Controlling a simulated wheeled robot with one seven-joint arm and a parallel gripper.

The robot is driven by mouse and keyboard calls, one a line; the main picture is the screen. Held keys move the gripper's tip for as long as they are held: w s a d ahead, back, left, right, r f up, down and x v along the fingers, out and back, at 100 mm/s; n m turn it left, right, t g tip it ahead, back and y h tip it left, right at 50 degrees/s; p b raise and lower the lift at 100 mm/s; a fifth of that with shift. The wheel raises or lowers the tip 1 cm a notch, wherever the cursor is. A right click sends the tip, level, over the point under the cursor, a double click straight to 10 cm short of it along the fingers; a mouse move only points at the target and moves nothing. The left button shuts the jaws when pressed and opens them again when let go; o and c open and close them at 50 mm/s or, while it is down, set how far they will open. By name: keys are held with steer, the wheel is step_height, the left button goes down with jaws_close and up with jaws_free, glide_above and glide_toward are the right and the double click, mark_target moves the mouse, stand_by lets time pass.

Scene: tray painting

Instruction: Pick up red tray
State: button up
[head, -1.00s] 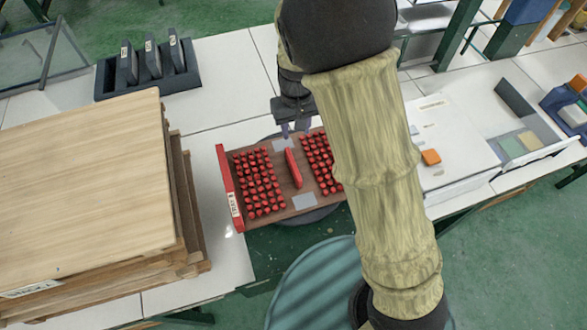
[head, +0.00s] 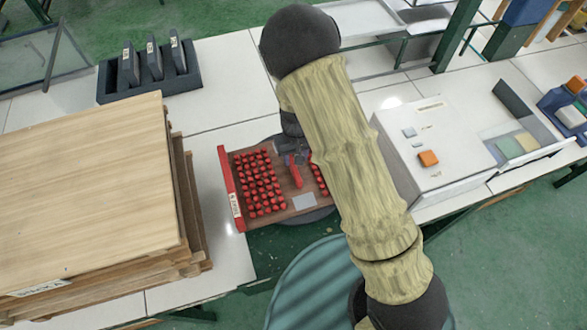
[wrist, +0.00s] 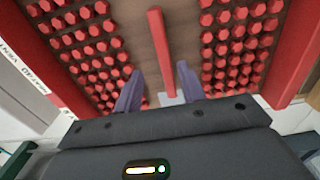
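The red tray (head: 229,190) has red end walls, a brown wooden base and a red bar handle (head: 296,174) across its middle. Rows of small red pieces (head: 259,182) stand on both sides of the handle. The tray sits on a round dark base at the table edge. My gripper (head: 293,158) is over the tray at the handle's far end. In the wrist view, my gripper (wrist: 158,84) is open, its two fingers apart on either side of the handle line (wrist: 160,50). I cannot tell how far above the handle they are. My arm hides the tray's right part in the head view.
A stack of wooden boards (head: 80,190) stands left of the tray. A dark rack (head: 150,78) with several upright plates is at the back left. A teal ribbed drum top (head: 310,285) is in front.

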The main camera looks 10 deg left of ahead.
mark_target(293, 166)
steer(key=shift+s+a+f+p, duration=0.1)
steer(key=shift+s+f+p, duration=0.05)
steer(key=shift+f+p, duration=0.4)
steer(key=shift+a+f+p, duration=0.2)
steer(key=shift+f+p, duration=0.25)
steer(key=shift+f, duration=1.6)
steer(key=shift+s, duration=0.1)
steer(key=shift+c, duration=0.4)
jaws_close()
